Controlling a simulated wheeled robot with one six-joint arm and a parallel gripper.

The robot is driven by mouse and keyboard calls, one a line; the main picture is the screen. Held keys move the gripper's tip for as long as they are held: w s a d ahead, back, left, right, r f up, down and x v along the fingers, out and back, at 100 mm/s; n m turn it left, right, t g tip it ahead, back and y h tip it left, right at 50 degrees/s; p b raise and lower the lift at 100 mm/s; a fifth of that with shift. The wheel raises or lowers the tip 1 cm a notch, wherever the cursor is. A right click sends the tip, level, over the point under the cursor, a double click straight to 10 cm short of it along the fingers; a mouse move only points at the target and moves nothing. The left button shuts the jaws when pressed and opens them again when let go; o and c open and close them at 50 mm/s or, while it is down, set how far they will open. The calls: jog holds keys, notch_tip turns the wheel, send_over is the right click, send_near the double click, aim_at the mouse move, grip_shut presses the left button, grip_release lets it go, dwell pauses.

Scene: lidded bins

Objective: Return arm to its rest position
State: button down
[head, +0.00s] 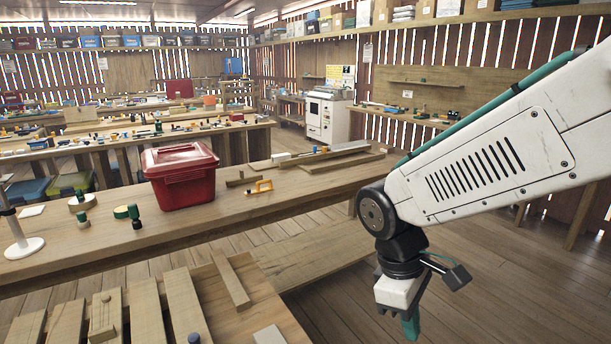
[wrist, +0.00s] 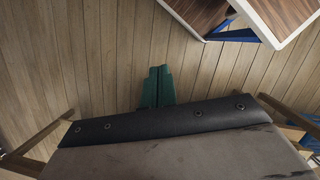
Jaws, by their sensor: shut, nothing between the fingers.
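My gripper (head: 411,326) hangs from my white arm at the right of the head view, pointing down over the floor. Its green fingers also show in the wrist view (wrist: 158,86), side by side and shut with nothing between them. A red lidded bin (head: 182,178) stands on the wooden bench (head: 240,215) left of my gripper and well apart from it. The bin's lid is on, so its inside is hidden.
A yellow-handled tool (head: 260,187) and wood pieces lie on the bench. A lower slatted wooden table (head: 215,290) is at the front left. Several cluttered benches and a white cabinet (head: 328,116) stand behind. Wooden floor (head: 490,270) is open around my gripper.

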jog(key=s+d+r+m+t+y, duration=0.2)
jog(key=s+d+r+m+t, duration=0.1)
jog(key=s+d+r+m, duration=0.5)
jog(key=shift+s+d+r+m+y, duration=0.35)
jog(key=shift+s+d+m, duration=0.7)
jog(key=shift+s, duration=0.75)
